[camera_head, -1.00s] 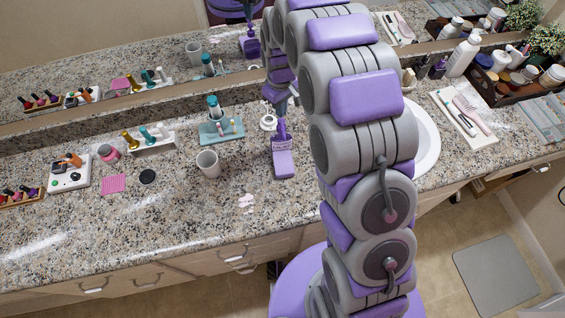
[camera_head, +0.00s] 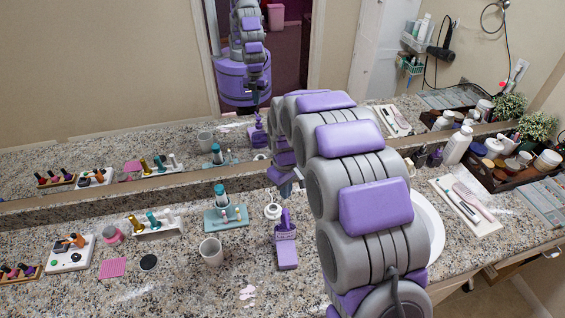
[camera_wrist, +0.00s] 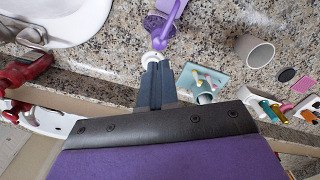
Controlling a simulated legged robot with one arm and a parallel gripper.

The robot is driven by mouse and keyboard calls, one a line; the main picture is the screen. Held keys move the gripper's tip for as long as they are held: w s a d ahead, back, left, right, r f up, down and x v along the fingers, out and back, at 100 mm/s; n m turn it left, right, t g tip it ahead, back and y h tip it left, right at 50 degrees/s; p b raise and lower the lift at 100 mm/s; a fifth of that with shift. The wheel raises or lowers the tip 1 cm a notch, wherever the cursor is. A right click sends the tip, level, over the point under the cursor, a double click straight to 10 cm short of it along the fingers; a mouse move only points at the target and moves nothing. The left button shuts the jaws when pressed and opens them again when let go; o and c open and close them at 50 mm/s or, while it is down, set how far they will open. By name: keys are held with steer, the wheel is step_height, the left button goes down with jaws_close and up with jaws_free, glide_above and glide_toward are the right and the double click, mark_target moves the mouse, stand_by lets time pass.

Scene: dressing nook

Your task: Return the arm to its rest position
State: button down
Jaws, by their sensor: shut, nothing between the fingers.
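My arm rises in the head view and reaches out over the granite counter (camera_head: 180,285). My gripper (camera_head: 291,188) is partly hidden behind the arm links, near the back of the counter. In the wrist view its dark fingers (camera_wrist: 152,64) are shut together with nothing between them. Their tips overlap a small white round item (camera_wrist: 147,57) in the picture; I cannot tell the height between them. That item also shows in the head view (camera_head: 273,211). A purple holder (camera_head: 287,254) stands just in front of it, apart from the gripper.
A teal tray with a bottle (camera_head: 212,225), a grey cup (camera_head: 211,252) and nail items are left of the arm. The sink (camera_head: 432,225), a white tray with tools (camera_head: 490,225) and a dark bottle crate (camera_head: 490,178) are right. A mirror (camera_head: 100,165) stands behind.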

steer(key=s+d+r+m, duration=0.2)
steer(key=s+d+r, duration=0.3)
steer(key=s, duration=0.4)
steer(key=s+d+r+m, duration=0.25)
steer(key=s+r, duration=0.35)
steer(key=s, duration=0.3)
steer(key=s+d+r+m+g, duration=0.1)
steer(key=s+d+m, duration=0.1)
steer(key=s, duration=0.8)
steer(key=s+d+m, duration=0.1)
steer(key=s, duration=1)
steer(key=shift+d+r+m+g, duration=0.35)
steer(key=shift+d+r+g, duration=0.05)
